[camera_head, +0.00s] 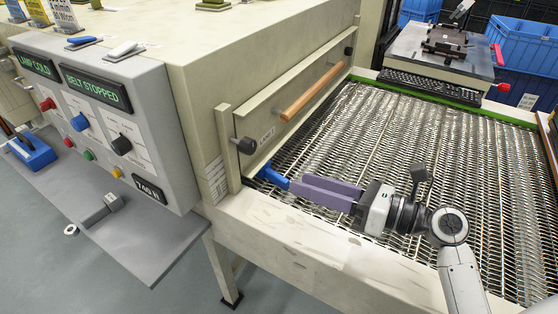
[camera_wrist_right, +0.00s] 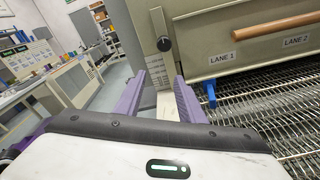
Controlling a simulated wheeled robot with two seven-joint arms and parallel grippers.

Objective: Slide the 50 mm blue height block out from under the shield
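The blue height block (camera_head: 272,177) sits under the near lower corner of the shield (camera_head: 300,98), by the belt's left edge; its size marking is not readable. It also shows in the right wrist view (camera_wrist_right: 209,92), under the shield's lower edge near the LANE 1 label. My right gripper (camera_head: 300,186) reaches in from the right with its purple fingers pointing at the block. In the right wrist view the fingers (camera_wrist_right: 161,82) are apart with nothing held between them, and the block is to the right of both. My left gripper is not in view.
The shield has a wooden handle (camera_head: 309,92) and a dark knob (camera_head: 246,146). The wire mesh belt (camera_head: 420,150) is clear apart from my arm. The control panel (camera_head: 100,120) reads BELT STOPPED. A grey shelf (camera_head: 140,238) juts out below it.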

